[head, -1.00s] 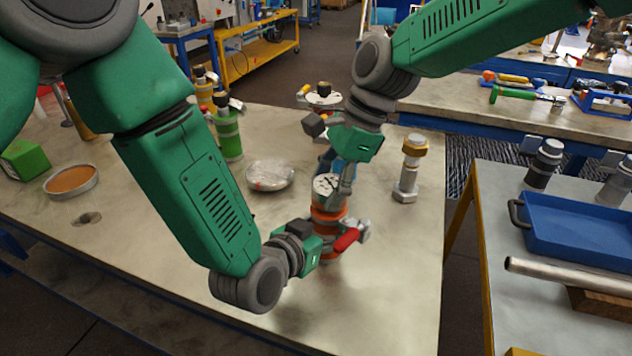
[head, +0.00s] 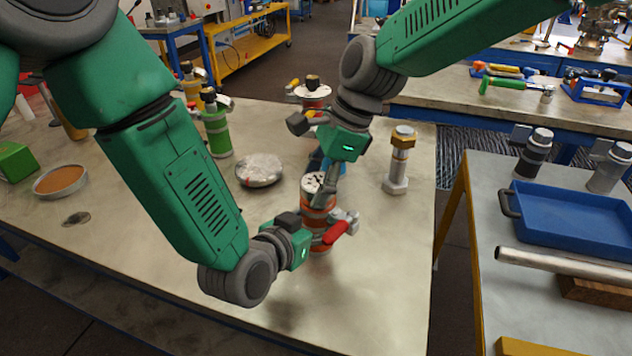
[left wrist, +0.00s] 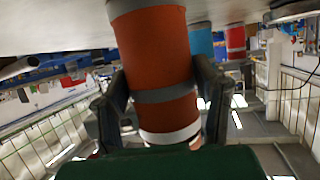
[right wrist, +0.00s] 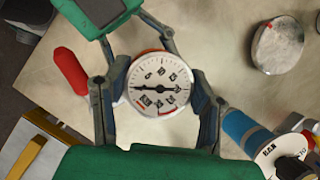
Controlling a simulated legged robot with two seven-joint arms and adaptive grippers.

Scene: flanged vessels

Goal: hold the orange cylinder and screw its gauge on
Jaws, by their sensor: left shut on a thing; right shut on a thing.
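The orange cylinder (head: 317,226) stands upright near the front of the table, with grey bands and a red-handled valve (head: 337,231) on its side. My left gripper (head: 314,240) is shut around its body from the left; the left wrist view shows both fingers against the orange body (left wrist: 163,55). The round white gauge (head: 313,184) sits at the cylinder's top, its dial facing up in the right wrist view (right wrist: 158,84). My right gripper (right wrist: 160,98) is shut on the gauge from above, one finger on each side. The joint under the gauge is hidden.
A green cylinder (head: 217,132) stands farther back. A brass-topped metal fitting (head: 399,160) stands to the right. A blue cylinder (right wrist: 240,128) is close behind the gauge. The front of the table is clear.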

